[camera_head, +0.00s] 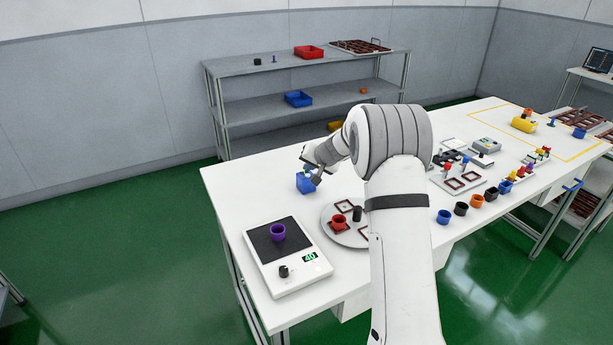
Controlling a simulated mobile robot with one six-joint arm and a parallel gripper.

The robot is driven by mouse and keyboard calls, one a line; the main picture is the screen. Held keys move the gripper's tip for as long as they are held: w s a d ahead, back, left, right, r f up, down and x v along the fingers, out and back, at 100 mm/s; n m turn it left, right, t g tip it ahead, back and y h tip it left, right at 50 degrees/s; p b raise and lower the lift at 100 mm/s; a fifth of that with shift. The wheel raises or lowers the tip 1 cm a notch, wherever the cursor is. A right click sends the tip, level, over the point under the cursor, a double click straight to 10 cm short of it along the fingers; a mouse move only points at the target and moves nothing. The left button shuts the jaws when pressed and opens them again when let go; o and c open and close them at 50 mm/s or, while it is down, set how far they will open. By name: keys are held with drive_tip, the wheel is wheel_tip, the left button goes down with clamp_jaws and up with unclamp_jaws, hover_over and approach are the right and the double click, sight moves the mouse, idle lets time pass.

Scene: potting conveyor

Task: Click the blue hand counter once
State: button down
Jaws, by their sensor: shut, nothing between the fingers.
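The blue hand counter (305,184) is a small blue block near the left back edge of the white table. My gripper (316,176) is shut and empty, right at the counter's upper right side. Its fingers overlap the counter in this view, and I cannot tell whether they touch it. The top of the counter is partly hidden by my gripper.
A scale (287,268) with a purple pot (278,232) stands in front on the left. A round grey plate (333,229) carries a red pot (339,220) and a dark piece (357,213). Several coloured pots stand right of my arm. Table space left of the counter is clear.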

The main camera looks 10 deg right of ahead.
drive_tip(key=shift+f, duration=0.2)
drive_tip(key=shift+f+b, duration=0.25)
drive_tip(key=shift+b, duration=0.35)
drive_tip(key=shift+f+b, duration=0.4)
drive_tip(key=shift+b, duration=0.2)
idle(0.3)
drive_tip(key=shift+r, duration=0.1)
drive_tip(key=shift+r+p, duration=0.4)
drive_tip(key=shift+r, duration=0.35)
drive_tip(key=shift+r+p, duration=1.6)
drive_tip(key=shift+r, duration=0.95)
